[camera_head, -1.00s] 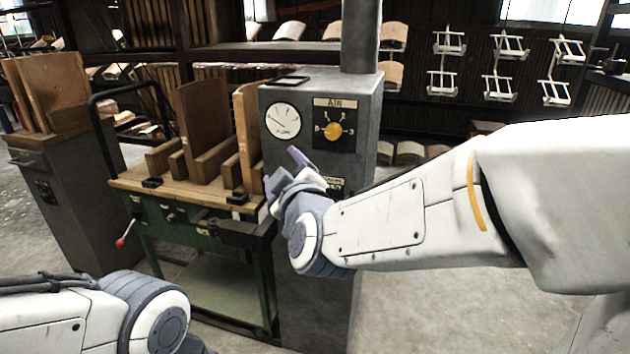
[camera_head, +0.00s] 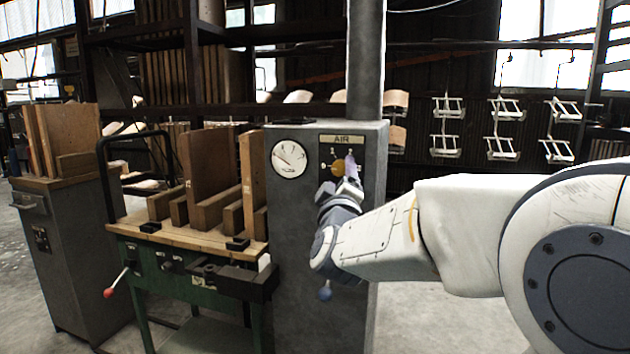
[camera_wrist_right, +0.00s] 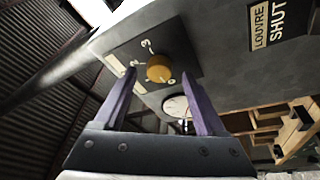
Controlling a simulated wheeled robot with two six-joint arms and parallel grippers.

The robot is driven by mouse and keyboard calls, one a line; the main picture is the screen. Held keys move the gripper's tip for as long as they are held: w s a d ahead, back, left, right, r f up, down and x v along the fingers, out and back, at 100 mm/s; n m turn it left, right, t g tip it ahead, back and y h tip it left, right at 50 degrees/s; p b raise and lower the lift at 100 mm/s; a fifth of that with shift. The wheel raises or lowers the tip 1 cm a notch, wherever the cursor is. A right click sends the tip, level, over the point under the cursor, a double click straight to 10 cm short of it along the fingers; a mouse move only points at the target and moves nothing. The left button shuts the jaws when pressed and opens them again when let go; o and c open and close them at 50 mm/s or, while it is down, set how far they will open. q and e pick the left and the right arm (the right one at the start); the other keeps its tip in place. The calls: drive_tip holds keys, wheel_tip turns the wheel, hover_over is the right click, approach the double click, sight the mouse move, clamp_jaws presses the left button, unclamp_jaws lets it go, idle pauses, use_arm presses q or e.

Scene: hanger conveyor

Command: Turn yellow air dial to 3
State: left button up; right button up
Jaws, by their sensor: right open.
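The yellow air dial (camera_head: 338,167) sits on a black plate below the AIR label (camera_head: 341,139) on the grey cabinet (camera_head: 292,205). My right gripper (camera_head: 350,168) is in front of the plate and covers its right part. In the right wrist view the yellow dial (camera_wrist_right: 159,68) shows ahead, between the two purple fingers of the open right gripper (camera_wrist_right: 160,97). I see no contact with the dial. Numbers show around it; its exact setting is hard to read. My left gripper is out of view.
A round white gauge (camera_head: 288,158) is left of the dial. A green workbench (camera_head: 175,275) with wooden boards stands left of the cabinet. A LOUVRE SHUT label (camera_wrist_right: 269,27) shows in the right wrist view. White hangers (camera_head: 508,110) hang at the back right.

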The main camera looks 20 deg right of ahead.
drive_tip(key=shift+w+d+r, duration=0.2)
drive_tip(key=shift+w+d, duration=0.05)
drive_tip(key=shift+w, duration=0.4)
clamp_jaws()
